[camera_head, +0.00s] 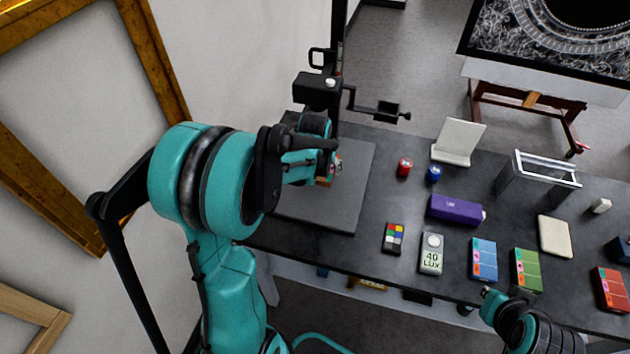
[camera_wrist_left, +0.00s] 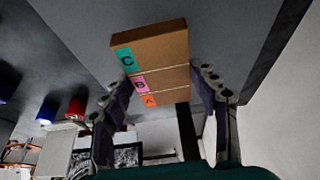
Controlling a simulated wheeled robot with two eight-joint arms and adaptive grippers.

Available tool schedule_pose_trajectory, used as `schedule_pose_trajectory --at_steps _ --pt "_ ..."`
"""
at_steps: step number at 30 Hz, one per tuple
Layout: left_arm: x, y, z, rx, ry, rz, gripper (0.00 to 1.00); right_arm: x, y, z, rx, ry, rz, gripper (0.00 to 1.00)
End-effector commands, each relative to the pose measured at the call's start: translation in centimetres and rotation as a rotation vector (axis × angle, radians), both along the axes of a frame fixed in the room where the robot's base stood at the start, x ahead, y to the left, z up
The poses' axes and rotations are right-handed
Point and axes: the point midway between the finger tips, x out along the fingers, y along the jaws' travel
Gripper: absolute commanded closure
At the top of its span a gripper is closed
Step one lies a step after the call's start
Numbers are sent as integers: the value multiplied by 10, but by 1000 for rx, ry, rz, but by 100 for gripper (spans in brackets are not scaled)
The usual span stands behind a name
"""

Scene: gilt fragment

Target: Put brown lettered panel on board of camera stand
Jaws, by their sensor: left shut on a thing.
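The brown lettered panel (camera_wrist_left: 160,50) is between the fingers of my left gripper (camera_wrist_left: 165,92) in the left wrist view, with coloured C, B and A labels along one side. My left gripper is shut on it. In the head view, my left gripper (camera_head: 322,165) is over the grey board (camera_head: 345,205) of the camera stand (camera_head: 318,90), and mostly hides the panel. I cannot tell whether the panel touches the board. Part of my right arm's end (camera_head: 495,308) shows at the front edge of the table; its finger opening is unclear.
The dark table (camera_head: 380,165) holds a red and a blue small can, a white stand (camera_head: 458,142), a purple box (camera_head: 455,209), a colour chart (camera_head: 393,238), a lux meter (camera_head: 431,254) and several coloured lettered panels. A metal rack (camera_head: 540,172) stands to the right.

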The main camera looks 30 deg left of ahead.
Motion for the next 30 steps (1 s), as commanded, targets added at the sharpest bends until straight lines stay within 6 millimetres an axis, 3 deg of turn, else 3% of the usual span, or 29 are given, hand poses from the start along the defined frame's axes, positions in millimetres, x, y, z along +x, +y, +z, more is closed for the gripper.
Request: schedule_pose_trajectory --at_steps 5,10,16,28,29,30 --pt "-12 20 -15 -2 0 1 71 0 0 -7 0 0 0 100" --pt "-14 22 -24 -1 0 -1 71 0 0 -11 0 0 0 100" --pt "-14 22 -55 -1 0 -1 71 0 0 -24 0 0 0 100" --pt "-14 22 -60 -1 0 -1 71 0 0 -27 0 0 0 100" --pt "-14 22 -59 -1 0 -1 35 0 0 -26 0 0 0 100" --pt "-14 22 -59 -1 0 -1 25 0 0 -26 0 0 0 100"
